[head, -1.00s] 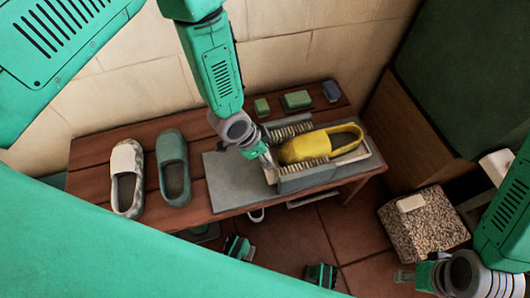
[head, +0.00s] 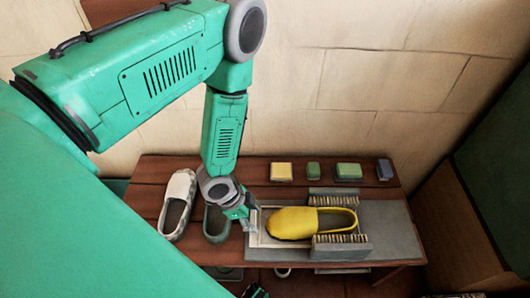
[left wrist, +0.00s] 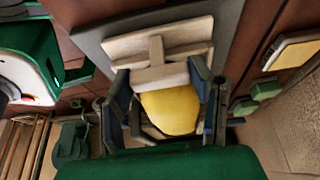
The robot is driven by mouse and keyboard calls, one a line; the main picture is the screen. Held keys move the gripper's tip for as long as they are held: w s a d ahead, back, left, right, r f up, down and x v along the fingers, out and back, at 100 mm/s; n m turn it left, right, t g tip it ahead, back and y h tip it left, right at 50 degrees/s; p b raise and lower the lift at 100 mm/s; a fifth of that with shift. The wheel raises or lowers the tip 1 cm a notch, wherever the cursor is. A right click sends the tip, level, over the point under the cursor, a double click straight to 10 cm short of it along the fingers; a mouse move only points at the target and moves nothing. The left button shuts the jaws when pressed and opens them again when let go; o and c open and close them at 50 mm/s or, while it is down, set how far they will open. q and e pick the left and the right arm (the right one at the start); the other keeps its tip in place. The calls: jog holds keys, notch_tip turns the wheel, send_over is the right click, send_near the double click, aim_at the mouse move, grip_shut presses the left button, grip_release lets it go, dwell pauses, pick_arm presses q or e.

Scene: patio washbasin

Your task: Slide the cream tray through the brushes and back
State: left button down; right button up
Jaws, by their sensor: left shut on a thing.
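The cream tray (head: 254,240) lies flat on a grey board (head: 388,230) on the bench. A yellow slip-on shoe (head: 290,223) rests in it, toe to the left. The tray's right part and the shoe's heel end are between the back brush (head: 335,201) and the front brush (head: 340,245); the toe is clear to their left. My left gripper (head: 246,222) is shut at the tray's left end. In the left wrist view, the cream tray (left wrist: 158,52) and yellow shoe (left wrist: 170,110) show around the fingers; the exact grip is partly hidden.
A pale patterned shoe (head: 176,205) and a green shoe (head: 214,225) stand left of the tray. A yellow block (head: 281,172), two green blocks and a blue block (head: 385,169) line the bench's back. The grey board is bare right of the brushes.

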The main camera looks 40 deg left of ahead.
pick_arm(q)
jog(key=shift+w+a, duration=0.1)
jog(key=shift+a, duration=0.2)
jog(key=c, duration=0.7)
grip_release()
jog(key=v, duration=1.2)
jog(key=shift+a+f, duration=0.1)
jog(key=shift+s, duration=0.2)
